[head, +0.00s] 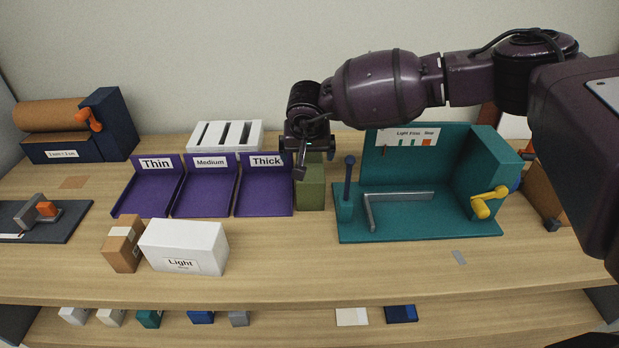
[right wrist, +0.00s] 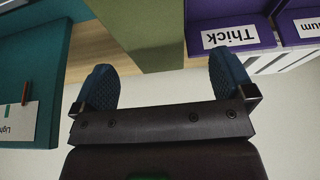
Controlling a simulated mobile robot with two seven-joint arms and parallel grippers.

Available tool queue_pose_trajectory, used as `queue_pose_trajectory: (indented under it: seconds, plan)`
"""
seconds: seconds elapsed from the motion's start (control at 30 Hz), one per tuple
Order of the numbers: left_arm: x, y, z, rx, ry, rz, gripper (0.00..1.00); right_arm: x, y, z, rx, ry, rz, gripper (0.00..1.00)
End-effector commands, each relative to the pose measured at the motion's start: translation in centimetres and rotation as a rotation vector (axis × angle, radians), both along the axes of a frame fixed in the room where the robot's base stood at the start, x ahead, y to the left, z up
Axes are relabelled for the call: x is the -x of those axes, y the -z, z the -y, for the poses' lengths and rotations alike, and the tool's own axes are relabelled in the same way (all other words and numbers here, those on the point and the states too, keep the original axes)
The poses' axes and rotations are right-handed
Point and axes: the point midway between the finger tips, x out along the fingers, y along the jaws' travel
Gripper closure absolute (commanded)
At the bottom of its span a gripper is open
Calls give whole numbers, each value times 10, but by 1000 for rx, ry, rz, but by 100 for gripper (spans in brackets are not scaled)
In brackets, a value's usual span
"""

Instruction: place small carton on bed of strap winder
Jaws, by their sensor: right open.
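The strap winder (head: 480,175) is a teal machine with a yellow crank and a back panel with a labelled gauge. Its flat bed (head: 410,220) carries a grey L-shaped fence and is otherwise bare. A small brown carton (head: 122,244) with a white label stands near the table front, left of a larger white box (head: 185,247) marked "Light". An olive-green block (head: 311,188) stands just left of the winder. My right gripper (head: 302,165) is at this block; in the right wrist view its jaws (right wrist: 165,80) are open, with the olive block (right wrist: 150,30) beyond them. My left gripper is out of view.
Purple bins marked Thin (head: 148,190), Medium (head: 207,190) and Thick (head: 264,192) stand left of the block, with a white slotted rack (head: 226,134) behind. A navy roll dispenser (head: 105,125) is at back left. The front centre tabletop is clear.

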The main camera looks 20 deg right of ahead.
Motion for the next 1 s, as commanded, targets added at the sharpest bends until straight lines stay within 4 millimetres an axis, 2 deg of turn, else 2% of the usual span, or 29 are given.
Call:
queue_pose_trajectory:
  seconds: [0.17,0.53,1.0]
  plan:
    - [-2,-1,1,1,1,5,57,-2,7,2,0,0,0,0]
    - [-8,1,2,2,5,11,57,-13,50,11,-1,2,-1,0]
    - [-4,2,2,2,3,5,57,-14,51,11,-1,1,0,0]
